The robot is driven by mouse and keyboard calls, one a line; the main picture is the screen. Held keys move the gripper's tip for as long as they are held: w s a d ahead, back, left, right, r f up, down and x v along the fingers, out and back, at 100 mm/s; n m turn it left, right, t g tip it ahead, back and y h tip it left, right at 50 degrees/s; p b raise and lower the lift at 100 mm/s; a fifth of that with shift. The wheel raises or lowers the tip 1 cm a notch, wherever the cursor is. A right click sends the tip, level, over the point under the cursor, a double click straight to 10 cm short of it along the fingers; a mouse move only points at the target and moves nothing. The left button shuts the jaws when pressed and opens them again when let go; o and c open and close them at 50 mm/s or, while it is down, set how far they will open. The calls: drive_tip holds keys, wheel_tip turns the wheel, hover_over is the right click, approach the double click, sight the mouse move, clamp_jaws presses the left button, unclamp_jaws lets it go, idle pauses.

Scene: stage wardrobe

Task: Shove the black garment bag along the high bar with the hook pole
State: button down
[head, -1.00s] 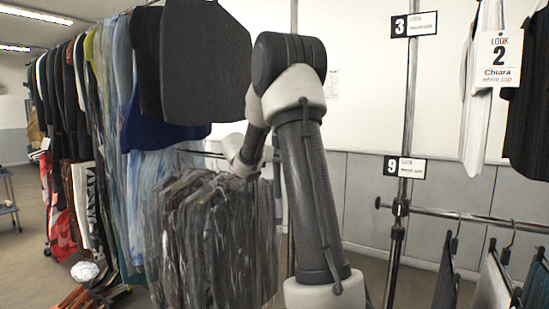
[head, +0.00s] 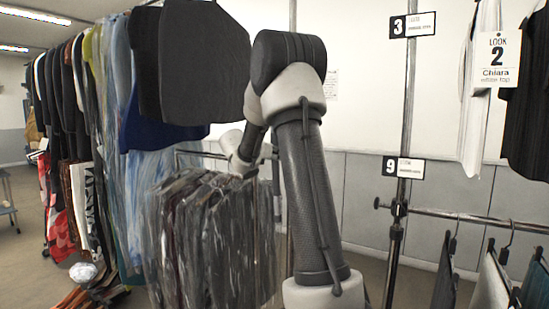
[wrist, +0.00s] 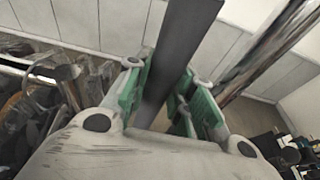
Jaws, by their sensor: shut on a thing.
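The black garment bag (head: 203,65) hangs at the upper left of the head view, with another dark garment close behind its left edge. Its top and the high bar are out of frame. In the wrist view my gripper (wrist: 167,95) has green-padded fingers closed on a dark, straight shaft, which I take to be the hook pole (wrist: 182,42). The pole runs up out of the frame, so its hook end is hidden. In the head view the gripper and pole are not clearly visible behind my arm; contact with the bag cannot be told.
Plastic-covered clothes (head: 205,235) hang on a low rail left of my arm. A long row of garments (head: 75,100) lines the left. A chrome upright (head: 404,130) with number signs and a lower rail (head: 475,219) stand at the right. Bare wall lies between.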

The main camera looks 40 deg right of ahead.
drive_tip(key=shift+r, duration=1.55)
drive_tip(key=f+v, duration=0.2)
drive_tip(key=v, duration=0.5)
drive_tip(key=shift+s+a+r, duration=0.15)
drive_tip(key=shift+s+a, duration=0.1)
drive_tip(key=shift+a, duration=0.35)
drive_tip(key=a+f+v, duration=0.1)
drive_tip(key=f+v, duration=0.2)
drive_tip(key=v, duration=1.2)
drive_tip(key=f+v, duration=0.4)
drive_tip(key=v, duration=1.2)
drive_tip(key=s+a+f+v, duration=0.1)
drive_tip(key=f+v, duration=0.3)
drive_tip(key=v, duration=1.1)
drive_tip(key=shift+a, duration=0.55)
